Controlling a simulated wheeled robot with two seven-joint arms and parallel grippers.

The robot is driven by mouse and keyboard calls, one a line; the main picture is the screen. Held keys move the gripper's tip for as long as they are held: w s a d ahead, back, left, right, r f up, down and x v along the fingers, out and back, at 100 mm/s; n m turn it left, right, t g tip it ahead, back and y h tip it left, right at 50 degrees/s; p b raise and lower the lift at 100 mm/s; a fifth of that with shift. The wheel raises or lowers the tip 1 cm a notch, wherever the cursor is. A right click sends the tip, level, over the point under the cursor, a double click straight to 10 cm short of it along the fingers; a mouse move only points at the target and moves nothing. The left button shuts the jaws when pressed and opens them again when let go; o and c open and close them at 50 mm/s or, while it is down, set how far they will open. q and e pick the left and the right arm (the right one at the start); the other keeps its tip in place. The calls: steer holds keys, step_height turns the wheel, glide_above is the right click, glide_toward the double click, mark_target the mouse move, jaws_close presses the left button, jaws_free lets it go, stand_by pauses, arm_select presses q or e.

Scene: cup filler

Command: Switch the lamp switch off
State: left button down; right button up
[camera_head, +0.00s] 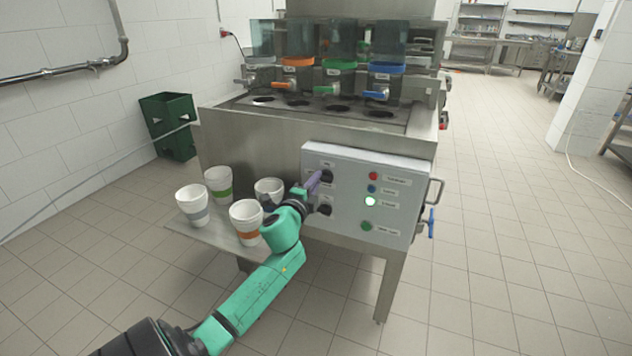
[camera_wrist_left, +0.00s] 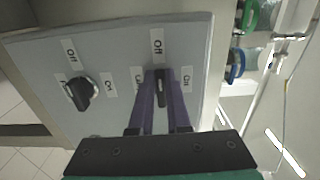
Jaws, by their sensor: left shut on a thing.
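The control panel (camera_head: 345,205) is a pale grey box with two black rotary knobs. My left gripper (camera_head: 314,182) has purple fingers and is shut on the upper knob (camera_head: 327,176). The lower knob (camera_head: 324,210) is free. The other knob (camera_wrist_left: 81,92) is slightly tilted there. The knob names are too small to read. My right gripper is not in view.
The panel carries red (camera_head: 373,175), blue (camera_head: 371,188) and green (camera_head: 366,226) buttons or lights, and a brightly lit white lamp (camera_head: 370,201). Several cups, one with an orange band (camera_head: 246,235), stand on a metal shelf (camera_head: 200,238) left of my arm. A green crate (camera_head: 168,125) is behind.

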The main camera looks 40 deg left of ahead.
arm_select(q)
steer(key=c, duration=0.9)
jaws_free()
steer(key=v, duration=1.4)
steer(key=shift+s+d, duration=0.1)
steer(key=shift+s, duration=0.2)
steer(key=shift+f, duration=0.1)
